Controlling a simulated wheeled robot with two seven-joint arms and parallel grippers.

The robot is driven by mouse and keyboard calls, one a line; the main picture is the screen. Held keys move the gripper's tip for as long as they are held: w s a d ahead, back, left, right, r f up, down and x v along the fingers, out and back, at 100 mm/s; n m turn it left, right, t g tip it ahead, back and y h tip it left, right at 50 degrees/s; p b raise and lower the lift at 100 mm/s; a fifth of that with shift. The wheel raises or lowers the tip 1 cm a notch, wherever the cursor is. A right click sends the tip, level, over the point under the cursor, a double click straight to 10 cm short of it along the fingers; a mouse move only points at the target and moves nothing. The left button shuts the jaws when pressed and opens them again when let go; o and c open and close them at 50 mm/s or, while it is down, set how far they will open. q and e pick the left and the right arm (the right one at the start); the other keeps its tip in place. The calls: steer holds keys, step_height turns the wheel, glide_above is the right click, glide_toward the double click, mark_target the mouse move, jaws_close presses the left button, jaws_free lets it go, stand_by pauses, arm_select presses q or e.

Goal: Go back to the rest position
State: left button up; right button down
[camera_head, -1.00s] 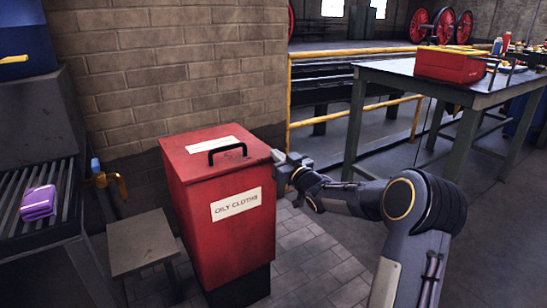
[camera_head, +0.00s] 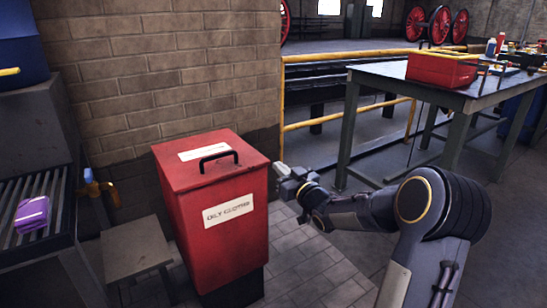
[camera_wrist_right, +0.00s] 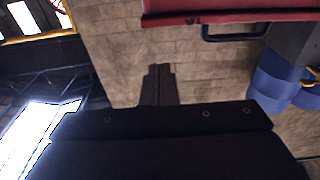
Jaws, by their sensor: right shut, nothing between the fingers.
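My right gripper (camera_head: 279,168) is shut and empty, just to the right of the red oily cloths bin (camera_head: 190,232) in the head view. A small gap of floor and wall shows between its fingertips and the bin. The bin's lid is closed, with a black handle (camera_head: 218,157) on top and a white label on the front. In the right wrist view my shut fingers (camera_wrist_right: 158,85) point at the brick wall, and the red edge of the bin lid (camera_wrist_right: 230,15) crosses the top. My left gripper is not in view.
A grey stool (camera_head: 135,252) stands left of the bin. A purple cloth bundle (camera_head: 31,214) lies on a slatted rack at the far left. A workbench (camera_head: 400,76) with a red toolbox (camera_head: 440,68) stands at the right behind my arm. Paved floor is clear right of the bin.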

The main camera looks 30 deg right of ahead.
steer(key=s+a+f+m+g+y, duration=0.1)
steer(key=s+a+f+g, duration=0.25)
steer(key=s+a, duration=0.55)
steer(key=s+a+f+g+y, duration=0.15)
steer(key=s+a+g, duration=0.35)
steer(key=s, duration=0.9)
steer(key=s+a+f+m+g+y, duration=0.1)
steer(key=s+a+f+g, duration=0.2)
steer(key=s+a+g, duration=0.55)
steer(key=s+r+t+p, duration=0.1)
steer(key=s+r+p, duration=0.1)
steer(key=r+p, duration=1.4)
steer(key=s+r+t+p, duration=0.1)
steer(key=r+t+p, duration=0.1)
steer(key=r+p, duration=1.5)
steer(key=shift+s+d+r+p, duration=0.25)
steer(key=shift+s+p, duration=0.1)
steer(key=shift+p, duration=0.4)
